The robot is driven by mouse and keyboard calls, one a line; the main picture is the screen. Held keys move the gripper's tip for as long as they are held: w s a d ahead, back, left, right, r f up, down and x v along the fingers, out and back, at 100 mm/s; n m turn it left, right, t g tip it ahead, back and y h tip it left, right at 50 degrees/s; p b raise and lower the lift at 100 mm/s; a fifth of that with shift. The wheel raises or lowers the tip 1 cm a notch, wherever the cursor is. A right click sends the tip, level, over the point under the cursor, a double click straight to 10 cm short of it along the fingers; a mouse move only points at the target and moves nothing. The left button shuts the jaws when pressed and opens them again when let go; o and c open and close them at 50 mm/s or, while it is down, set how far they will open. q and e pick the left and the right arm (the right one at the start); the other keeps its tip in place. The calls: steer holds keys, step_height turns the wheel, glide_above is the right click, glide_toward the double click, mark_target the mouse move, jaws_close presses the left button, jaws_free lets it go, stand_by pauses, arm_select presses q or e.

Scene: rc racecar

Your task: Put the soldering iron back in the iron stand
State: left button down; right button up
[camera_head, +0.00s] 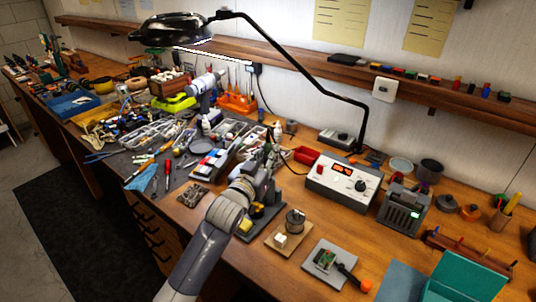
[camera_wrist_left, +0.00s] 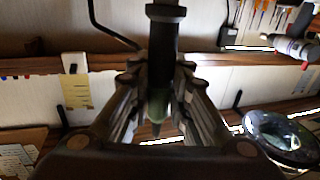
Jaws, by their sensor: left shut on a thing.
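My left gripper (camera_head: 270,154) is above the bench, left of the soldering station (camera_head: 343,184). In the left wrist view its fingers (camera_wrist_left: 160,88) are closed around a dark, rod-like tool with a greenish section, which looks like the soldering iron (camera_wrist_left: 165,14). In the head view the iron is hard to make out at the gripper. A dark base with a yellow sponge, apparently the iron stand (camera_head: 264,222), sits below and is partly hidden by my left arm. My right gripper is not in view.
A solder spool (camera_head: 295,221) stands on a wooden board right of the stand. A grey mat (camera_head: 322,254) with a small circuit board lies nearer the front. A magnifier lamp (camera_head: 180,28) reaches over the bench. Tools and trays crowd the left; a teal box (camera_head: 462,276) is front right.

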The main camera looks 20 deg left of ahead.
arm_select(q)
steer(key=shift+f+b, duration=0.4)
steer(key=shift+f, duration=0.35)
steer(key=c, duration=1)
jaws_free()
